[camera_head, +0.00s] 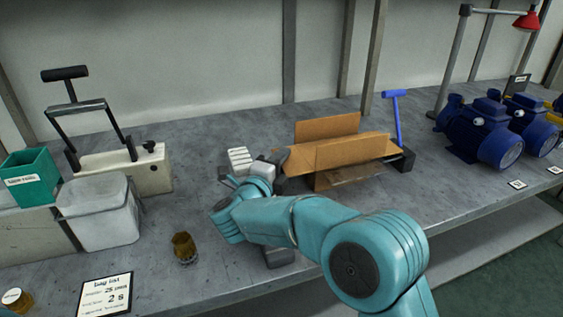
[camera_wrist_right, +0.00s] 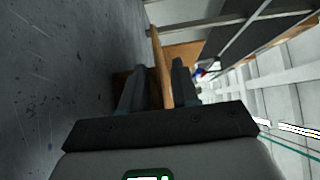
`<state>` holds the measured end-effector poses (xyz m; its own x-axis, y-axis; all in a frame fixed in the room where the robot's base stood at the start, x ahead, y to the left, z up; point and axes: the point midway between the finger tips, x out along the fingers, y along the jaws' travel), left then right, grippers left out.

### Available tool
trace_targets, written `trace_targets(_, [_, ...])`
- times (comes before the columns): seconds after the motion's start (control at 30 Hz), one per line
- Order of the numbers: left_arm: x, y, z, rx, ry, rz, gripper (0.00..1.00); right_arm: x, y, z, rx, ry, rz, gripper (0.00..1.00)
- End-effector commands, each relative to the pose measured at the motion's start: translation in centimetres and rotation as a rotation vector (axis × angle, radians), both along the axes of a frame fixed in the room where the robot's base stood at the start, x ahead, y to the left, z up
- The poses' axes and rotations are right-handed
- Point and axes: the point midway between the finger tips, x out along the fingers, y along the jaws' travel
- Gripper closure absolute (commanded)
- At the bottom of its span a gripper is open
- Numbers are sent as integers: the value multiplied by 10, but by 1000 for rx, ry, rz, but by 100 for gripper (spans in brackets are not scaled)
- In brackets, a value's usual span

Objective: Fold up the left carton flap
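An open brown cardboard carton (camera_head: 352,151) sits on the grey bench at the middle of the head view, with one panel raised at its back and others along the front. My right gripper (camera_head: 284,168) is at the carton's left end, partly hidden by my own arm. In the right wrist view, its two fingers (camera_wrist_right: 158,72) stand apart on either side of an upright cardboard panel (camera_wrist_right: 162,62). I cannot tell whether either finger touches it, or which panel is the left flap. My left gripper is out of view.
A blue T-handled tool (camera_head: 396,118) stands just right of the carton, and blue pumps (camera_head: 478,133) are farther right. A brass-coloured fitting (camera_head: 184,248), a translucent tub (camera_head: 99,213) and a handled machine (camera_head: 120,170) are left. The bench between tub and carton is partly clear.

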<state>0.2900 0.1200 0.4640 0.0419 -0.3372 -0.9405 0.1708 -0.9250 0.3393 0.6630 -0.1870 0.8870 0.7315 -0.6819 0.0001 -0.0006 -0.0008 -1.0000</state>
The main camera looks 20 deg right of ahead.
Motion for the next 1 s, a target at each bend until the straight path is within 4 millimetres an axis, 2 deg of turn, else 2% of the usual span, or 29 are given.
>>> trace_targets(0.1, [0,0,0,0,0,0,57,0,0,0,0,0,0,70])
trace_targets(0.13, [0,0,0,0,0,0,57,0,0,0,0,0,0,77])
trace_targets(0.2, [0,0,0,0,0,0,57,0,0,0,1,-1,0,100])
trace_targets(0.67, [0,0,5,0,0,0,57,-1,0,6,55,-1,-2,100])
trace_targets(1.0, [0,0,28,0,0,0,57,-1,-2,24,305,8,-2,100])
